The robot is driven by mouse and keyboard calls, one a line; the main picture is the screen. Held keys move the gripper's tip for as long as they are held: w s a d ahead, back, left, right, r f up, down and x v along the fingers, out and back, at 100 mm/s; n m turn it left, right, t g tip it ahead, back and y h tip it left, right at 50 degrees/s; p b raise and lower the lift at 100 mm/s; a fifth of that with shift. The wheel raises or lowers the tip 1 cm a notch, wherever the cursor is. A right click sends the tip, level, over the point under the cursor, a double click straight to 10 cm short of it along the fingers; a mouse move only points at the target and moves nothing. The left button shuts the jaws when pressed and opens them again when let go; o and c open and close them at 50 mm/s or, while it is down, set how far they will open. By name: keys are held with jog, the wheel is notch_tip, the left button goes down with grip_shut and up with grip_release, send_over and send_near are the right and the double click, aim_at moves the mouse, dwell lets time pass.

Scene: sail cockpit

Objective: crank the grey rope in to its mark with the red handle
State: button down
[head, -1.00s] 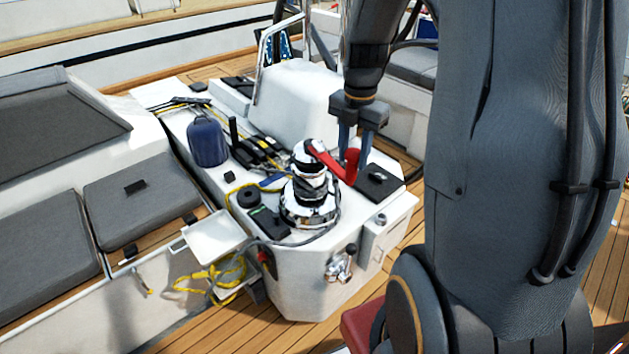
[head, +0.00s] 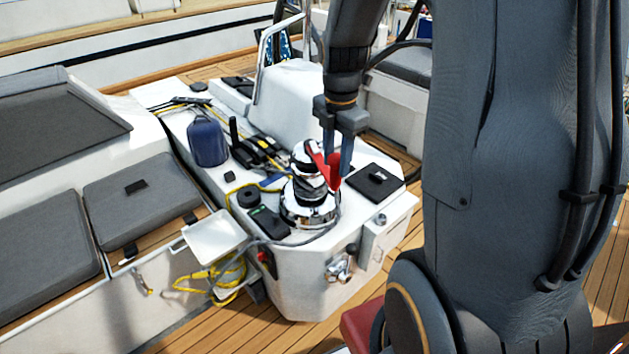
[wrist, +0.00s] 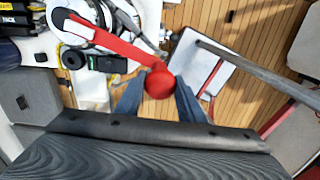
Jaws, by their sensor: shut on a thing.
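The red handle (head: 318,160) sits on top of the chrome winch (head: 310,212) on the white console. In the wrist view the handle's red arm (wrist: 115,43) runs from the winch top to a round red knob (wrist: 159,84). My gripper (head: 337,170) is shut on that knob, and its fingers stand on both sides of it in the wrist view. The grey rope (head: 290,241) leads from the winch base across the console's front edge. Its turns on the drum are hard to make out. I cannot make out a mark on the rope.
A blue bag (head: 207,142), a black box with a green screen (head: 268,222) and a black hatch (head: 375,182) are on the console (head: 300,285) around the winch. A white tray (head: 214,236) and yellow rope (head: 226,275) are at its left.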

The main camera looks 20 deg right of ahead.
jog(key=shift+a+f, duration=0.15)
jog(key=shift+w+a+m, duration=0.2)
jog(key=shift+a+m, duration=0.4)
jog(key=shift+a, duration=0.45)
jog(key=shift+w+a+m, duration=0.15)
jog(key=shift+a+m, duration=0.45)
jog(key=shift+a, duration=0.4)
jog(key=a, duration=0.1)
jog(key=w+a+m, duration=0.1)
jog(key=a+m, duration=0.1)
jog(key=a, duration=0.1)
jog(key=shift+w, duration=0.3)
